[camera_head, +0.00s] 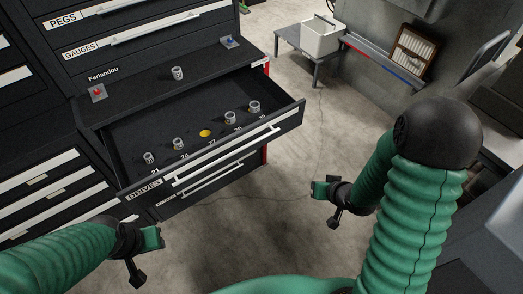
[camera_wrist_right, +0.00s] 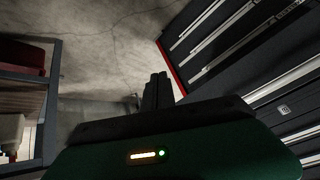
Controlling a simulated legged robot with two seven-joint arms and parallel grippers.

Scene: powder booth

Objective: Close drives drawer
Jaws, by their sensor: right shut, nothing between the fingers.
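The black drives drawer (camera_head: 287,119) stands pulled out of the cabinet in the head view, with a "DRIVES" label (camera_head: 144,189) at the left of its front. A long pale handle (camera_head: 222,155) runs along the front. Inside lie several small metal sockets (camera_head: 178,144) in numbered places and one yellow round spot (camera_head: 205,133). My right gripper (camera_head: 336,221) is shut and empty, right of the drawer front and apart from it. Its closed fingers show in the right wrist view (camera_wrist_right: 158,92). My left gripper (camera_head: 137,276) is below the drawer's left corner, apart from it; its fingers are too small to judge.
A ledge (camera_head: 140,90) above the drawer holds one socket (camera_head: 177,73), a red knob piece (camera_head: 98,92) and a blue one (camera_head: 228,41). Another drawer (camera_head: 212,180) below is shut. A small table (camera_head: 309,54) with a white bin (camera_head: 322,36) stands behind. Open floor lies before the drawer.

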